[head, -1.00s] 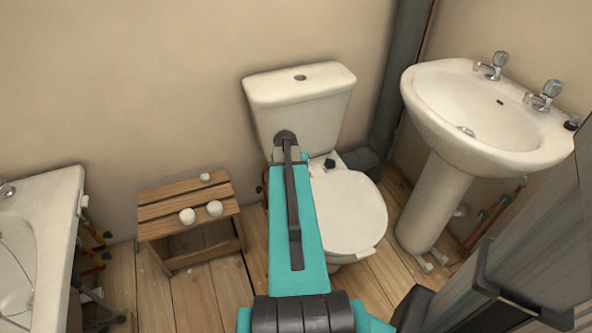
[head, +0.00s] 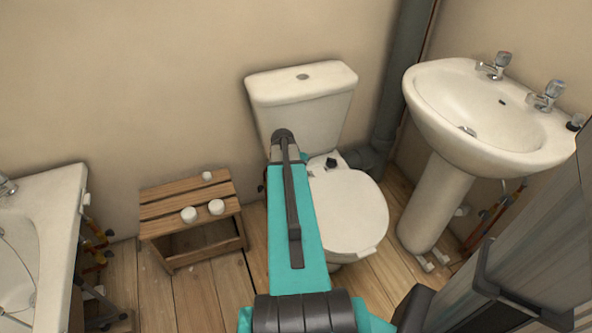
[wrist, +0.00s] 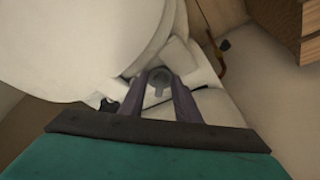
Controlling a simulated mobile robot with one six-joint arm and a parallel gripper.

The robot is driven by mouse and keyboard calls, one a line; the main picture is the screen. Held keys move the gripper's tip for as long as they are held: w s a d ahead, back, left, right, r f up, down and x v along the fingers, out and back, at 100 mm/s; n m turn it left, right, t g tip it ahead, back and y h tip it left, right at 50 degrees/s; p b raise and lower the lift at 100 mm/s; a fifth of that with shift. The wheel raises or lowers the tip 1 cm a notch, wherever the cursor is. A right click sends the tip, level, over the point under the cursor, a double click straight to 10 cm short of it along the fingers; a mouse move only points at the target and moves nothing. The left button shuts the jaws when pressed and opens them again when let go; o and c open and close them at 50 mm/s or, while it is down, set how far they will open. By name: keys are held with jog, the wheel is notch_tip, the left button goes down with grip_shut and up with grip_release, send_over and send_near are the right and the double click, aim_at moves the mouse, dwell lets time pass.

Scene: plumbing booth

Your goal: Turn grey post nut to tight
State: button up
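In the wrist view a small round grey piece, likely the grey post nut (wrist: 159,77), sits between the two fingertips of my gripper (wrist: 160,84). The fingers stand apart, one on each side of it, with little or no gap. I cannot tell whether they touch it. White toilet ware (wrist: 75,45) fills the space to the left and beyond. In the head view my arm reaches toward the toilet (head: 345,215) and its cistern (head: 302,88); my gripper and the nut are hidden there. The nut's tightness cannot be seen.
A wooden stool (head: 165,212) with several small white pieces stands left of the toilet. A bath (head: 45,200) is at the far left, a pedestal basin (head: 440,125) at the right. A grey pipe (head: 400,80) runs up the corner. Bare floorboards (head: 205,290) lie in front.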

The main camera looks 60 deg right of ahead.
jog(key=shift+r, duration=0.15)
jog(key=p+v, duration=0.1)
jog(key=v, duration=1.2)
jog(key=shift+a+r+p, duration=0.2)
jog(key=shift+r+p, duration=0.1)
jog(key=shift+p, duration=0.05)
jog(key=shift+w, duration=0.15)
